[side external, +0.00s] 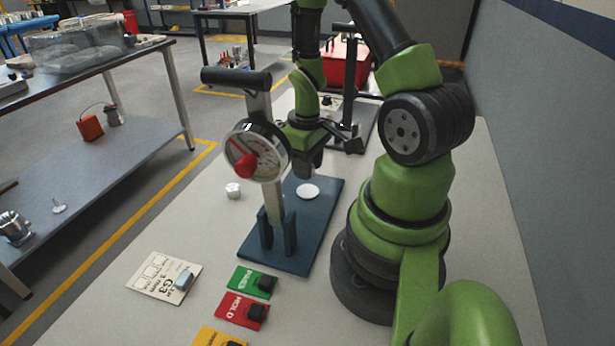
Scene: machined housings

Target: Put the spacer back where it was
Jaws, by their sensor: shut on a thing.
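My gripper (318,152) points down behind and to the right of the round dial gauge, above the far part of a dark blue base plate (290,249). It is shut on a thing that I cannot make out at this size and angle. I cannot tell whether that thing is the spacer. A small whitish, short cylindrical part (233,190) sits on the table left of the plate. A flat white disc (308,191) lies on the plate, below the gripper.
The dial gauge (256,152), with a red knob and black crossbar handle, stands on the plate. A second dark stand and a red bin (348,72) are behind. Green, red and yellow cards and a white G-3 card (163,278) lie in front. The table's left side is mostly clear.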

